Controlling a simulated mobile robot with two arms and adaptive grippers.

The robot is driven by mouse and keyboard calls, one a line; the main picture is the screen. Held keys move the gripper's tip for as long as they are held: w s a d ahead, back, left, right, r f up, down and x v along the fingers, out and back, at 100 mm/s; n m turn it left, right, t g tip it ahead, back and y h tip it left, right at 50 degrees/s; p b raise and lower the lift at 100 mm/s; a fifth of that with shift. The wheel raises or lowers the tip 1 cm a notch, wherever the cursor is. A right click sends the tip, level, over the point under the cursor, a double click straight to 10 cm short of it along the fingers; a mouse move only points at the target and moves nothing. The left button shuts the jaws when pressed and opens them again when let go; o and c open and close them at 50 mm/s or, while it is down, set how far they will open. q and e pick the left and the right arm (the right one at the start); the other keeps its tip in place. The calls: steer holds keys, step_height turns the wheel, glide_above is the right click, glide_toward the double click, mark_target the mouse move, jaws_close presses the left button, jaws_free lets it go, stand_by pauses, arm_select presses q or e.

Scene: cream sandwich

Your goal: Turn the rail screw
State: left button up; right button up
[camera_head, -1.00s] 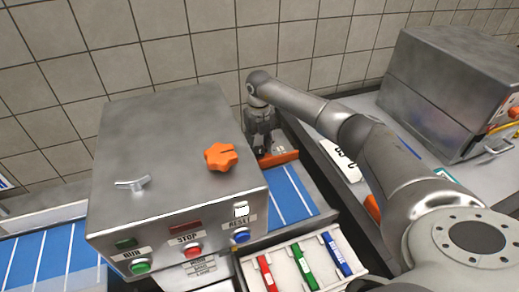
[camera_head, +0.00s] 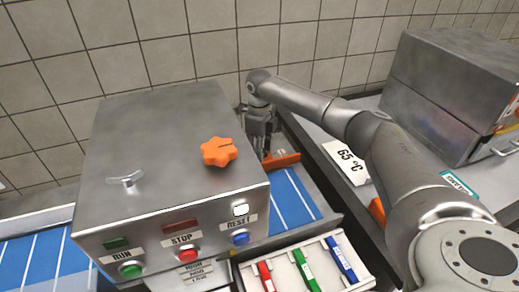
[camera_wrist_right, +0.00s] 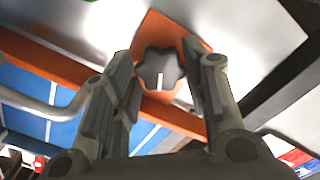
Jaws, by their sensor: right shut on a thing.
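The rail screw (camera_wrist_right: 158,72) is a dark star-shaped knob with a white mark, on an orange bracket (camera_wrist_right: 172,25) in the right wrist view. The white mark points toward the bottom of that view. My right gripper (camera_wrist_right: 163,75) has a finger on each side of the knob and is shut on it. In the head view my right gripper (camera_head: 260,145) reaches down behind the steel machine, at the orange rail (camera_head: 283,160) over the blue belt. The knob itself is hidden there. My left gripper is not in view.
The steel machine box (camera_head: 160,130) stands close left of my gripper, with an orange star knob (camera_head: 219,152) on top and buttons in front. A tray (camera_head: 362,277) with red, green and blue markers is at the front. A steel cabinet (camera_head: 445,95) stands right.

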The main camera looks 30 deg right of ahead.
steer(key=shift+r, duration=0.1)
steer(key=shift+w, duration=0.1)
stand_by(0.4)
steer(key=o, duration=0.7)
steer(key=shift+o, duration=0.2)
step_height(320, 180, up, 12)
stand_by(0.4)
